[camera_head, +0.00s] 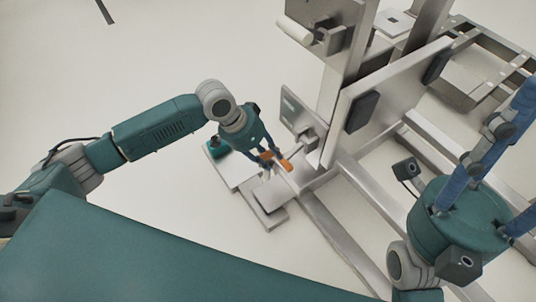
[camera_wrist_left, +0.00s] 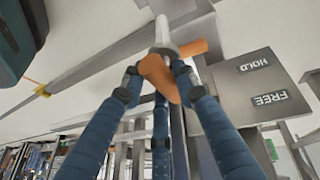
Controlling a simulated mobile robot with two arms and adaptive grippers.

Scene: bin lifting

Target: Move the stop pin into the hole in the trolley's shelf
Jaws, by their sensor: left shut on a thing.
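The stop pin has an orange handle (camera_head: 285,165) and a pale shaft; in the left wrist view its handle (camera_wrist_left: 158,78) sits between my blue fingers. My left gripper (camera_head: 268,158) is shut on this handle, low beside the trolley's left side. The shaft (camera_wrist_left: 162,32) points away from the gripper; where its tip ends is unclear. A pale low plate (camera_head: 232,172), possibly the trolley's shelf, lies just below and left of the gripper. I cannot make out the hole. My right gripper (camera_head: 462,215) is at the lower right; its blue fingers run out of the frame.
The metal trolley frame (camera_head: 372,95) rises right of the left gripper, with a large upright panel and long floor rails. A grey plate marked HOLD and FREE (camera_wrist_left: 255,85) is close beside the left gripper. The floor (camera_head: 160,205) to the left is clear.

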